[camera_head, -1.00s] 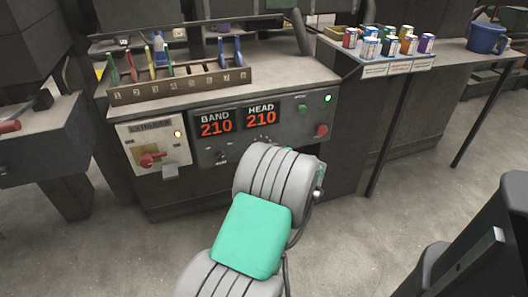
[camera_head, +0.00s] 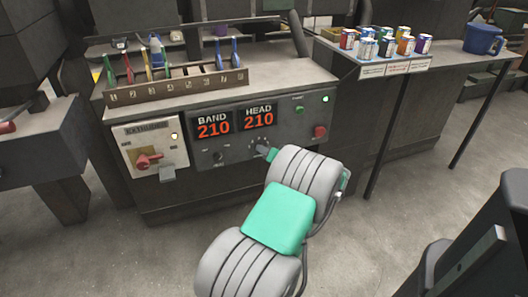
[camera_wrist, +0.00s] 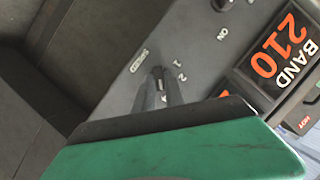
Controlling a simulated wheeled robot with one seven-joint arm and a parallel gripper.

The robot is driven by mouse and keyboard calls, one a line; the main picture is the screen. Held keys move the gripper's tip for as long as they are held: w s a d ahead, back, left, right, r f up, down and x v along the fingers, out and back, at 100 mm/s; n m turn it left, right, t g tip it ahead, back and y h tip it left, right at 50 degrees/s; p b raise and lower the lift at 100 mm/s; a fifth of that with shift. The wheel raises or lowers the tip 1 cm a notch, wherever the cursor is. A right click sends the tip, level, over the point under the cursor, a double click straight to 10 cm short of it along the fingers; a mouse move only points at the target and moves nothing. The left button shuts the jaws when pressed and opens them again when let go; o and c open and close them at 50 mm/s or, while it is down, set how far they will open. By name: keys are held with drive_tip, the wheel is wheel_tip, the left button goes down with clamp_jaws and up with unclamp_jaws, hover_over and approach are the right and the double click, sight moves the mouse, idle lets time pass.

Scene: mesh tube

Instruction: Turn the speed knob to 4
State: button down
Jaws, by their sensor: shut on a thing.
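The speed knob (camera_wrist: 158,72) is small and dark, on the grey front panel beside the "SPEED" label (camera_wrist: 139,61) in the wrist view. The marks 1 and 2 show next to it; the other marks are hidden behind my gripper. My gripper (camera_wrist: 160,92) is shut on the knob, with its fingers reaching over it from below in the picture. In the head view my gripper (camera_head: 263,150) is at the panel under the HEAD display and hides most of the knob. I cannot tell where the knob points.
Red displays BAND (camera_head: 213,125) and HEAD (camera_head: 258,119) read 210. Another small knob (camera_head: 218,156) is to the left, and a red rotary switch (camera_head: 148,160) is on the pale plate. A red button (camera_head: 320,131) is to the right. Cans (camera_head: 387,45) stand on the side shelf.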

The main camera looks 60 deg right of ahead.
idle(0.4)
drive_tip(key=c, duration=1.4)
unclamp_jaws()
drive_tip(key=shift+s, duration=0.1)
drive_tip(key=p+v, duration=0.1)
drive_tip(key=v, duration=0.6)
drive_tip(key=shift+s+a+p, duration=0.25)
drive_tip(key=shift+p, duration=0.1)
drive_tip(key=shift+r, duration=0.1)
